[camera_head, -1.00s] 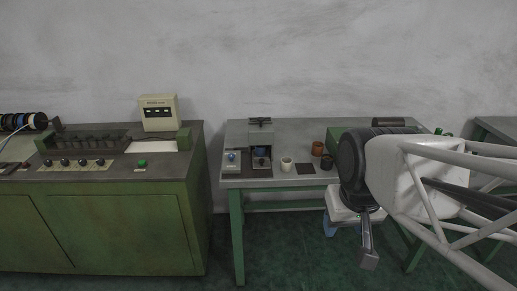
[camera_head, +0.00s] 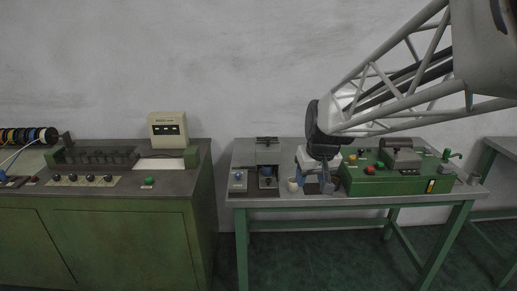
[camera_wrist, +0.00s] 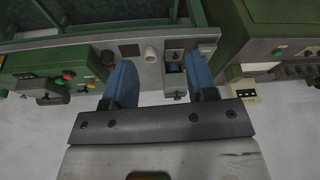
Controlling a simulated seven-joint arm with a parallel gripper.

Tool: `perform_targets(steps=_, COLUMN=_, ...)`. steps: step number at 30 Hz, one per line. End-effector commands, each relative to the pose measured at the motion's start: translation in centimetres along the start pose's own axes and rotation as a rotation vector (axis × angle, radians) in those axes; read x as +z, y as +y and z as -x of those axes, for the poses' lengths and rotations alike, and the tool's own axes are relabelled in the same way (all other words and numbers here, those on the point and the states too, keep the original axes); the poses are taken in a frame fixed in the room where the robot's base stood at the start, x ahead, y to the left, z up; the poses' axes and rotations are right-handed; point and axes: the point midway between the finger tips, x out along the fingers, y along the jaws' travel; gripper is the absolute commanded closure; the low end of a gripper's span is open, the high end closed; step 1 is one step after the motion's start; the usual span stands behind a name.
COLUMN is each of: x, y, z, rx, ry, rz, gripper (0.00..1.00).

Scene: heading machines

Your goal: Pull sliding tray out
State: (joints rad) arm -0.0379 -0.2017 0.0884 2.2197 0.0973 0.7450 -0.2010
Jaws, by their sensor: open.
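A small grey machine (camera_head: 267,158) stands on the left part of the table. A dark block-like part with blue in its opening sits low on its front; I take this to be the sliding tray (camera_head: 267,182), but its details are too small to be sure. In the wrist view, the grey machine (camera_wrist: 174,54) lies ahead between my fingers, nearer the right one, with the blue part showing. My gripper (camera_head: 314,178) has blue fingers and is open and empty. It hangs over the table to the right of the machine, apart from it. It also shows in the wrist view (camera_wrist: 162,85).
A green machine (camera_head: 390,183) fills the right side. A green cabinet (camera_head: 110,235) stands left.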

Motion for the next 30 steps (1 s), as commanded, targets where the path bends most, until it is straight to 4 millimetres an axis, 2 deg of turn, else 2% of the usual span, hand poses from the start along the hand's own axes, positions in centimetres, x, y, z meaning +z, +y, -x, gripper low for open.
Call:
perform_targets(steps=6, x=-4.8, y=0.0, z=-2.9, rx=-0.013, ry=0.010, rz=0.032, gripper=0.48)
perform_targets(steps=17, x=-12.0, y=0.0, z=-8.3, rx=-0.028, ry=0.033, rz=0.084, gripper=0.48)
perform_targets(steps=30, x=-20.0, y=-0.3, z=-16.5, rx=-0.042, ry=0.060, rz=0.147, gripper=0.48)
